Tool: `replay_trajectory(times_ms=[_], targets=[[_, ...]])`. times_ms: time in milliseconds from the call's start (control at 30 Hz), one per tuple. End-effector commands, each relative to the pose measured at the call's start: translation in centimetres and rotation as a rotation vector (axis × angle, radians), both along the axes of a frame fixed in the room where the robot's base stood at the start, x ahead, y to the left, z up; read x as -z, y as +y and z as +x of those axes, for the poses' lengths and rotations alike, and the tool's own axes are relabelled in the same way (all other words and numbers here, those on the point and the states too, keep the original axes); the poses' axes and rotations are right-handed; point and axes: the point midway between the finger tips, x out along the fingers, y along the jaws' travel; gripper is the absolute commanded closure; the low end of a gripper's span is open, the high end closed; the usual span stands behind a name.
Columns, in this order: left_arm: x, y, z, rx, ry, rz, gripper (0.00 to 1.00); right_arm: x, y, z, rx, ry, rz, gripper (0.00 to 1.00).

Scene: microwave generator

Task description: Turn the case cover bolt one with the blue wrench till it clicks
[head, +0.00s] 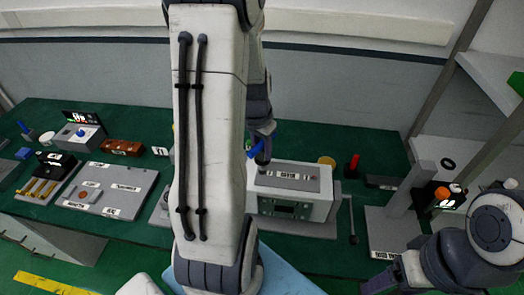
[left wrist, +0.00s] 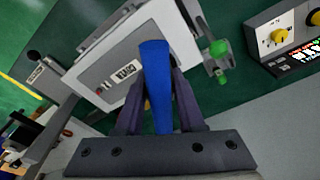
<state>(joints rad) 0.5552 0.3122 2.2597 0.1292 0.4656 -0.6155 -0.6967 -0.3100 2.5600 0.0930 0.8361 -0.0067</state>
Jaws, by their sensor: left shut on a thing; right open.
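My left gripper (left wrist: 158,112) is shut on the blue wrench (left wrist: 157,85), which stands out from between its fingers toward the case. In the head view a bit of the blue wrench (head: 253,149) shows beside my left gripper (head: 262,160), over the left end of the case's top. The light grey case (head: 318,208) has a darker labelled cover (head: 300,180); in the left wrist view its cover (left wrist: 112,82) lies behind the wrench. The case cover bolts cannot be made out clearly. My right gripper (head: 378,285) seems only partly in view at the bottom edge, away from the case.
A grey labelled board (head: 118,188), a box with a blue knob (head: 80,135) and a brown block (head: 122,147) stand left on the green table. A red-handled tool (head: 352,165) and a grey stand (head: 390,225) are right of the case. My left arm hides the middle.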

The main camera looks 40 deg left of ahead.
Motion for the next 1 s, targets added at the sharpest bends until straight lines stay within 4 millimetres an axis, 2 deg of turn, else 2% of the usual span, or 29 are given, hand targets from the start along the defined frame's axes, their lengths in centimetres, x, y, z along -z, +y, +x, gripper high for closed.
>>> replay_trajectory(times_ms=[367,800,1000], targets=[[0.0,0.0,0.0,0.034,0.0,-0.001,1.0,0.2,0.0,0.0,0.0,0.0,0.0,0.26],[0.2,0.1,0.0,0.398,0.0,-0.001,1.0,2.0,0.0,0.0,0.0,0.0,0.0,0.26],[0.1,0.0,0.0,0.429,0.001,-0.001,1.0,2.0,0.0,0.0,0.0,0.0,0.0,0.26]])
